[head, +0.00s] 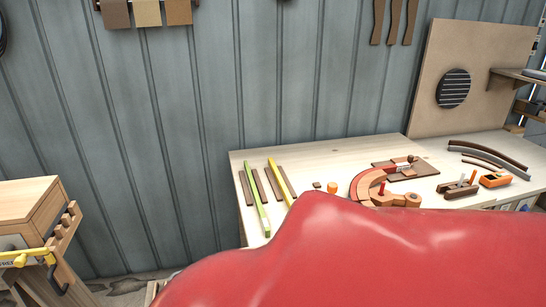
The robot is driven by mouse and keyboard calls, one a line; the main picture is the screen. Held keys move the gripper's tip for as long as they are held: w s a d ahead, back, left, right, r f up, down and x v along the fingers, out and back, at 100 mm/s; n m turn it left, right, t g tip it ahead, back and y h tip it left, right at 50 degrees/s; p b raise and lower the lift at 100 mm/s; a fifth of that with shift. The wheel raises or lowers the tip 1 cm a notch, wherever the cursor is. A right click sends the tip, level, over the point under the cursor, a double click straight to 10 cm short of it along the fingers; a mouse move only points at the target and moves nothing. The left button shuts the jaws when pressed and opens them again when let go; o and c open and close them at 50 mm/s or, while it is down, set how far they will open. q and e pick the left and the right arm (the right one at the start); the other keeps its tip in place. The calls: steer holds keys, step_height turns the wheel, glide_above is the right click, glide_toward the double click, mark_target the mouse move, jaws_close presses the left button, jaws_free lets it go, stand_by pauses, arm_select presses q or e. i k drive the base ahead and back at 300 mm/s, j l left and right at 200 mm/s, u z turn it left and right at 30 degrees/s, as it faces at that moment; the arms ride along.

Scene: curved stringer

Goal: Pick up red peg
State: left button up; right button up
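A small upright red peg (381,188) stands at the curved reddish-brown wooden piece (366,184) on the workbench (330,155). A second small orange-red peg-like piece (473,177) shows by the hand plane (455,190) farther right; I cannot tell whether it is separate or part of the plane. Neither of my grippers is in view. A large smooth red shape fills the lower middle and right, hiding the bench's front part; I cannot tell what it is.
Wooden strips with green (257,205) and yellow (285,182) bars lie at the bench's left. A brown board (405,176) lies behind the curved piece. An orange tool (495,180) and dark curved strips (487,153) lie right. A wooden cabinet (25,200) stands at far left.

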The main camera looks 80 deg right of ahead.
mark_target(383, 183)
steer(key=k+z, duration=0.1)
steer(key=z, duration=2.8)
